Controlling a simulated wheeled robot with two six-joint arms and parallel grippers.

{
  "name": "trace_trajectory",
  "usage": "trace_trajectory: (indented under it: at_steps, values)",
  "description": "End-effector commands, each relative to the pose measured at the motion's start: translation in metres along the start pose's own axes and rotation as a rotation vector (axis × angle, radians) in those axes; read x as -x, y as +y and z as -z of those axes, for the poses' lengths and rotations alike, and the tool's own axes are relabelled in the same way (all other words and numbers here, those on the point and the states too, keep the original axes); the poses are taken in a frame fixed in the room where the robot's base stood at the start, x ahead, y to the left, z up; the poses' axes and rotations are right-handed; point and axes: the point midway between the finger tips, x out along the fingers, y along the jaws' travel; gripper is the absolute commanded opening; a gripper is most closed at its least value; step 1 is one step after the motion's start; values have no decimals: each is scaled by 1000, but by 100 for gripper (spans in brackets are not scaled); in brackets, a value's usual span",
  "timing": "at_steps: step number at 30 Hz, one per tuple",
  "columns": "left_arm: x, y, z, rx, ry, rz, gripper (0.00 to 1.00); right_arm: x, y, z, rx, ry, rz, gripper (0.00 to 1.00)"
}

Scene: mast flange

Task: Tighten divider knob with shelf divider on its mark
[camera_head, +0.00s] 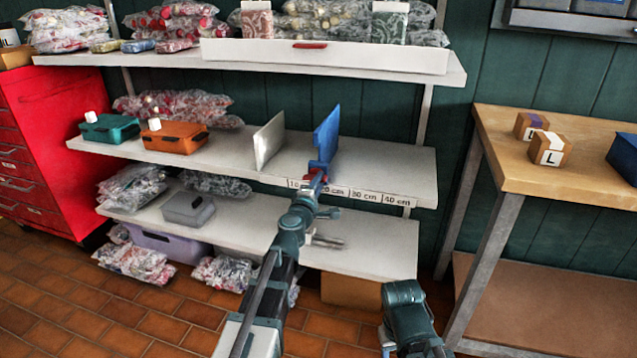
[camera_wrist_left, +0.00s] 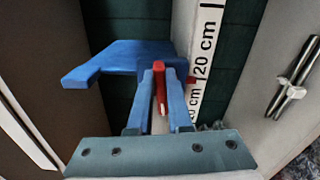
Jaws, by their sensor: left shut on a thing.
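The blue shelf divider (camera_head: 327,135) stands upright on the middle shelf near its front edge. Its blue parts also show in the left wrist view (camera_wrist_left: 118,60). The label strip (camera_head: 355,192) runs along the shelf edge; "20 cm" reads close beside the divider in the left wrist view (camera_wrist_left: 203,60). My left gripper (camera_head: 318,177) is at the front foot of the divider. In the left wrist view its blue fingers (camera_wrist_left: 158,92) are shut on the red divider knob (camera_wrist_left: 160,80). The exact alignment with a mark is hidden.
A grey-white divider (camera_head: 269,140) stands left of the blue one. Orange (camera_head: 174,137) and teal (camera_head: 110,128) boxes are farther left. Silver bars (camera_head: 325,241) lie by the lower shelf. A wooden table (camera_head: 580,180) stands right. The middle shelf's right part is clear.

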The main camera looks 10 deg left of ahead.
Motion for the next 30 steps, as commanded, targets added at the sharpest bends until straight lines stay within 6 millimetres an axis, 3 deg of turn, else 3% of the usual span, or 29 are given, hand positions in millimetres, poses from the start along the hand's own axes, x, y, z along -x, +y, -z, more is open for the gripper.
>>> trace_trajectory:
  at_steps: [22,23,24,27,30]
  values:
    - [1,-2,0,-75,-1,0,0,-2,0,0,0,0,0,50]
    - [1,-2,0,-75,-1,0,23,-2,0,0,0,0,0,50]
    - [1,-2,0,-75,-1,0,30,-2,0,0,0,0,0,50]
    - [1,-2,0,-75,-1,0,48,-2,0,0,0,0,0,50]
    - [0,-2,0,-75,-1,0,48,-1,0,0,0,0,0,50]
